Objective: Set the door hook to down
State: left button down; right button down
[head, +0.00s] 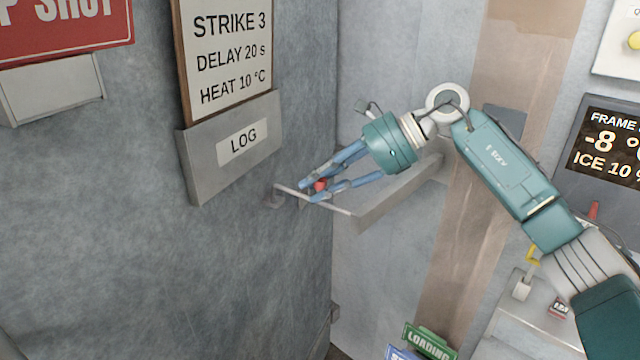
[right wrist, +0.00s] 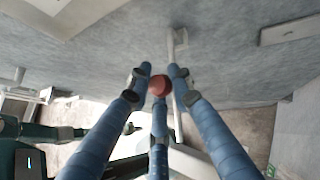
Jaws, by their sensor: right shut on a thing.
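The door hook is a thin pale metal bar (head: 335,208) that runs out from a small bracket (head: 273,197) on the grey wall, below the LOG box. It lies close to level in the head view. A red knob (head: 320,184) sits by the bar; it also shows in the right wrist view (right wrist: 159,85). My right gripper (head: 314,190) is shut on the red knob, with its blue fingers around it. The fingers partly hide the knob and bar. In the right wrist view the pale bar (right wrist: 176,75) runs behind the fingers. My left gripper is not in view.
A LOG box (head: 235,150) and a STRIKE 3 board (head: 228,50) are on the wall up and left of the hook. A grey ledge (head: 395,195) stands right behind the gripper. A dark display (head: 608,145) is at the far right. Wall below the hook is clear.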

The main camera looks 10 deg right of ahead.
jog(key=shift+f, duration=0.2)
jog(key=c, duration=1.7)
grip_release()
jog(key=shift+w, duration=0.1)
jog(key=shift+c, duration=0.2)
jog(key=shift+o, duration=0.9)
jog(key=shift+w+a, duration=0.1)
jog(key=shift+w, duration=0.15)
jog(key=shift+s+d+r, duration=0.15)
jog(key=shift+d+r, duration=0.05)
jog(key=shift+d, duration=0.05)
jog(key=v, duration=1.1)
jog(key=shift+d, duration=0.15)
